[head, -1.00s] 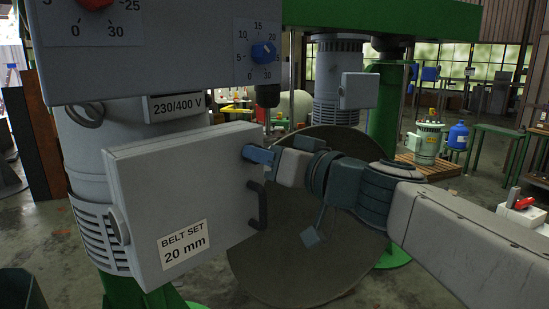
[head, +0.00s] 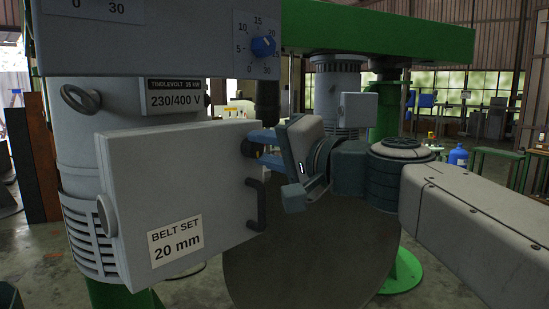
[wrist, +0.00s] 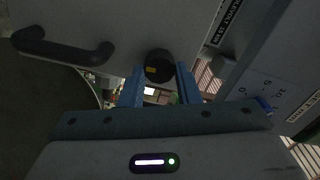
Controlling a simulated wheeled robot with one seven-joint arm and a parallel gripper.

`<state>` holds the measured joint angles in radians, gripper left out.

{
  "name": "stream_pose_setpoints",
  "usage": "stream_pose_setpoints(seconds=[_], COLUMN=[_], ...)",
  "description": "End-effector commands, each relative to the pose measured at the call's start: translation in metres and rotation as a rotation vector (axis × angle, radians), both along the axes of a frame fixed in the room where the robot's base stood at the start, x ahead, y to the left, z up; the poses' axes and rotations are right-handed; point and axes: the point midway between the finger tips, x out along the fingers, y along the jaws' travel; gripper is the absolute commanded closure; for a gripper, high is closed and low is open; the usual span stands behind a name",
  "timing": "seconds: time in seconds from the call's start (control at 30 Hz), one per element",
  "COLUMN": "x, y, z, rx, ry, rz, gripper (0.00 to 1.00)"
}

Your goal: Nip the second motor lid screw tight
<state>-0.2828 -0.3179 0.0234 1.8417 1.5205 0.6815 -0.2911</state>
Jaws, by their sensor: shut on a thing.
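The motor lid (head: 150,180) is a grey box cover labelled "BELT SET 20 mm", shut against the motor housing in the head view. A black round screw knob (head: 247,148) sits at its upper right edge, above the black handle. My gripper (head: 261,148) has its blue fingers on this knob. In the wrist view, the knob (wrist: 160,66) with a yellow mark sits between the two fingertips of my gripper (wrist: 160,76). My gripper is shut on the knob. The knob's threaded part is hidden.
The black lid handle (head: 256,205) sticks out just below my gripper; it also shows in the wrist view (wrist: 62,48). A control panel with a blue dial (head: 263,46) hangs above. A large round disc (head: 300,265) lies behind and below.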

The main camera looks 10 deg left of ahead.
Motion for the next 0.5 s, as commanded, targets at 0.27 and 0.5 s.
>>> stream_pose_setpoints(seconds=[0.27, 0.5], x=[0.0, -0.0001], y=[0.0004, 0.0004], z=[-0.0016, -0.0018], rx=[0.145, 0.271], ry=[0.22, 0.41], rz=[0.002, 0.002], gripper=[0.93, 0.93])
